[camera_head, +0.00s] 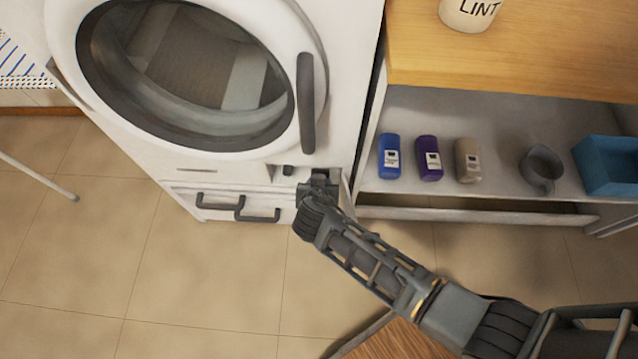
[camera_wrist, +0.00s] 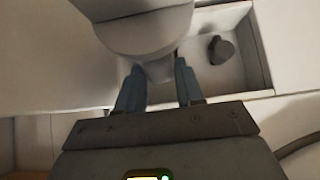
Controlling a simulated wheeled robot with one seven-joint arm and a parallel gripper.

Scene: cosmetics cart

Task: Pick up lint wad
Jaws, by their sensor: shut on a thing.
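A small dark grey lump (camera_wrist: 220,48), which looks like the lint wad, sits in a white open recess (camera_wrist: 262,60) in the wrist view. A small dark shape (camera_head: 288,170) in the recess low on the machine may be the same lump. My gripper (camera_head: 318,184) is at that recess, at the machine's lower right. In the wrist view my gripper (camera_wrist: 160,76) has its fingers on both sides of a pale rounded piece (camera_wrist: 158,68) and is shut on it. The lump is beside the fingers, apart from them. The fingertips are partly hidden in the head view.
The white front-loading machine (camera_head: 345,60) has a round door and two dark handles (camera_head: 258,215) below. To the right, a shelf (camera_head: 500,200) holds blue, purple and beige bottles, a grey mug (camera_head: 541,168) and a blue bin (camera_head: 608,166). A LINT container (camera_head: 470,14) stands on the wooden top.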

